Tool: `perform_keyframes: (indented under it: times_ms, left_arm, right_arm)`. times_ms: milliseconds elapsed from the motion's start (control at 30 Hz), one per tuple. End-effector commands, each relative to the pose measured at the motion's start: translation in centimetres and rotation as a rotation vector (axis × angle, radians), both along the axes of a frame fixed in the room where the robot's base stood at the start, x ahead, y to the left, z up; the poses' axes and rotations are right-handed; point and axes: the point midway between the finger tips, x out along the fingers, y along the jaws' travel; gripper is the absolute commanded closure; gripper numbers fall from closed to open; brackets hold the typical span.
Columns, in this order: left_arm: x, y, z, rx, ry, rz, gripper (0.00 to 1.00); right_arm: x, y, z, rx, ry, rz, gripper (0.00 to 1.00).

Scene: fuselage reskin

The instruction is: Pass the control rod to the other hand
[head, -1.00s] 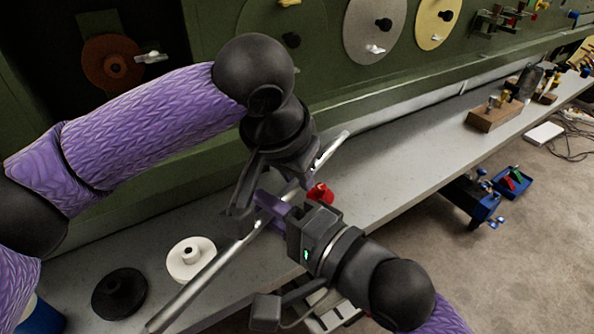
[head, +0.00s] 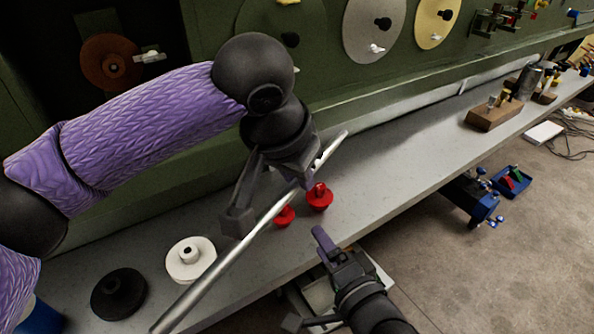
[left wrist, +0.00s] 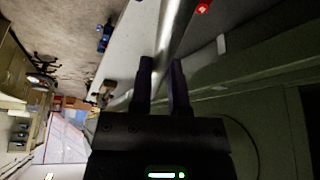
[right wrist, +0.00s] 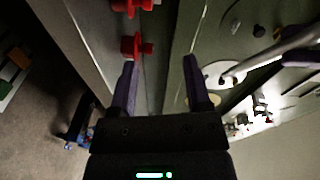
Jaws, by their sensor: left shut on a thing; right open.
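The control rod (head: 230,255) is a long, thin silver bar. It slants in the head view from the lower left up to the bench's back. My left gripper (head: 300,180) is shut on it near its upper end and holds it above the bench. In the left wrist view the rod (left wrist: 171,30) runs up from between the fingers. My right gripper (head: 323,240) is open and empty, below and right of the rod, apart from it. In the right wrist view its two fingers (right wrist: 160,66) are spread, and the rod (right wrist: 285,46) shows at the upper right.
Two red knobs (head: 320,197) stand on the grey bench (head: 395,190) beyond the right gripper. A white flanged knob (head: 190,259) and a black one (head: 119,293) lie at lower left. A green panel with discs (head: 375,25) rises behind. A wooden block (head: 494,115) stands farther right.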

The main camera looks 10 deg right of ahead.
Motion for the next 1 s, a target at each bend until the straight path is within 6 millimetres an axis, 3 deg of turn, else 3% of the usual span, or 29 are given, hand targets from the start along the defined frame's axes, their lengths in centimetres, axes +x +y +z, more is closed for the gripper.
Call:
perform_keyframes:
  times_ms: [133,267,367,500,633,700,800,900,1000]
  left_arm:
    - [0.0,0.0,0.0,0.000,0.000,0.000,1.00]
    - [0.0,0.0,0.0,0.000,0.000,0.000,1.00]
    - [0.0,0.0,0.0,0.000,0.000,0.000,1.00]
    - [0.0,0.0,0.0,0.000,0.000,0.000,1.00]
    - [0.0,0.0,0.0,0.000,0.000,0.000,1.00]
    - [0.0,0.0,0.0,0.000,0.000,0.000,1.00]
    - [0.0,0.0,0.0,0.000,0.000,0.000,1.00]
    - [0.0,0.0,0.0,0.000,0.000,0.000,1.00]
    - [0.0,0.0,0.0,0.000,0.000,0.000,1.00]
  right_arm:
    - [-0.6,-1.2,-9.2,-0.273,0.169,0.011,0.38]
    - [-3.5,-2.6,-18.3,-0.555,0.349,0.090,0.38]
    - [-7.5,-3.8,-24.8,-0.760,0.489,0.202,0.38]
    - [-15.0,-5.4,-32.2,-1.013,0.669,0.428,0.38]
    - [-22.8,-6.6,-36.6,-1.179,0.799,0.680,0.38]
    - [-26.4,-7.1,-37.9,-1.234,0.845,0.805,0.38]
    - [-30.2,-7.5,-38.8,-1.282,0.883,0.943,0.38]
    - [-32.2,-7.8,-39.1,-1.304,0.900,1.020,0.38]
    - [-32.8,-7.8,-39.2,-1.311,0.903,1.045,0.38]
